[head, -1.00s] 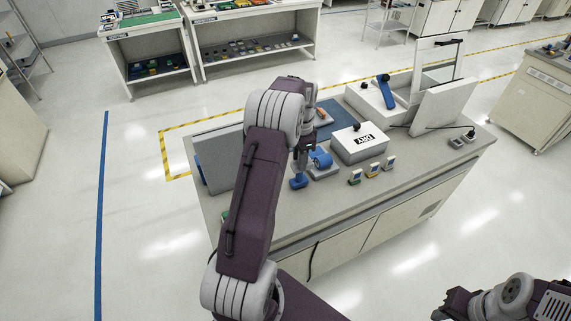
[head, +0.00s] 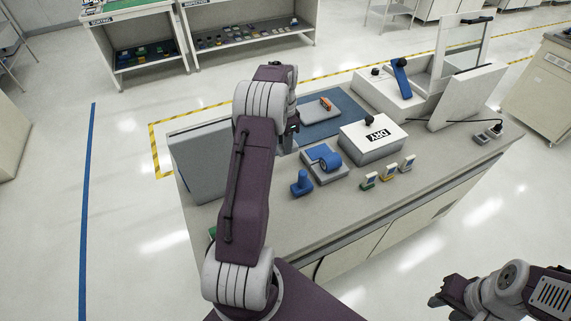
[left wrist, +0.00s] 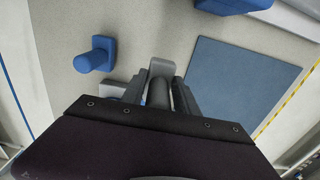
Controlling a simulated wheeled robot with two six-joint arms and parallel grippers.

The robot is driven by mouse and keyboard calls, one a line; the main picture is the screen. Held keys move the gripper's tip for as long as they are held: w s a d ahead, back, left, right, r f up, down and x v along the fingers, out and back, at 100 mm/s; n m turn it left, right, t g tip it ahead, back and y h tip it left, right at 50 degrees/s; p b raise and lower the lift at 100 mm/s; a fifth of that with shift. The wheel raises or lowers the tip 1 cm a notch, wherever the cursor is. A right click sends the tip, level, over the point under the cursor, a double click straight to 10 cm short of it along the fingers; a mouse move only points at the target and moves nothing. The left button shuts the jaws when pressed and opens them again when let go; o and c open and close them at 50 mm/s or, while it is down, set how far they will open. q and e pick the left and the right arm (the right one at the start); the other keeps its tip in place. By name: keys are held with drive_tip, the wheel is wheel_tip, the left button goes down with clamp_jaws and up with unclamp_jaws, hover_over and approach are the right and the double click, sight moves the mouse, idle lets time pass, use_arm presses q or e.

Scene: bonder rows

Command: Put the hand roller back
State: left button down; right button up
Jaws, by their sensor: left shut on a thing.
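My left gripper (head: 290,128) is over the bench near the left end of the blue mat (head: 349,122), partly hidden behind my own arm. In the left wrist view its fingers (left wrist: 164,90) are shut on a dark, rounded handle with pale grey parts around it, which I take for the hand roller (left wrist: 158,93). Most of it is hidden. A blue upright post on a round-cornered base (head: 302,183) stands at the front of the bench; it also shows in the left wrist view (left wrist: 96,56). My right gripper (head: 438,293) is low at the right, away from the bench; its opening is unclear.
A white DRY box (head: 373,142) and several small labelled pieces (head: 389,172) are to the right. A grey plate (head: 312,113) with an orange item lies on the mat. A tilted panel (head: 203,162) stands at left.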

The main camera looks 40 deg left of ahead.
use_arm(q)
wheel_tip(320, 180, down, 8)
drive_tip(key=shift+r, duration=0.25)
drive_tip(key=c, duration=0.9)
unclamp_jaws()
drive_tip(key=shift+f, duration=0.1)
wheel_tip(320, 180, up, 12)
drive_tip(key=shift+d+r, duration=0.1)
drive_tip(key=shift+r, duration=0.1)
drive_tip(key=s+d+f+n, duration=0.1)
drive_tip(key=s+d, duration=0.1)
drive_tip(key=d, duration=0.5)
drive_tip(key=s+d+n, duration=0.1)
drive_tip(key=s+d, duration=0.2)
drive_tip(key=d, duration=0.4)
drive_tip(key=s+d+f+n, duration=0.1)
drive_tip(key=s+d, duration=0.2)
drive_tip(key=s, duration=0.1)
drive_tip(key=s+d+f+n, duration=0.1)
drive_tip(key=s+d, duration=0.2)
drive_tip(key=s, duration=0.2)
drive_tip(key=s+d+f+n+t, duration=0.1)
drive_tip(key=s+d, duration=0.2)
drive_tip(key=s, duration=0.2)
drive_tip(key=shift+f+n, duration=0.25)
drive_tip(key=shift+n, duration=0.05)
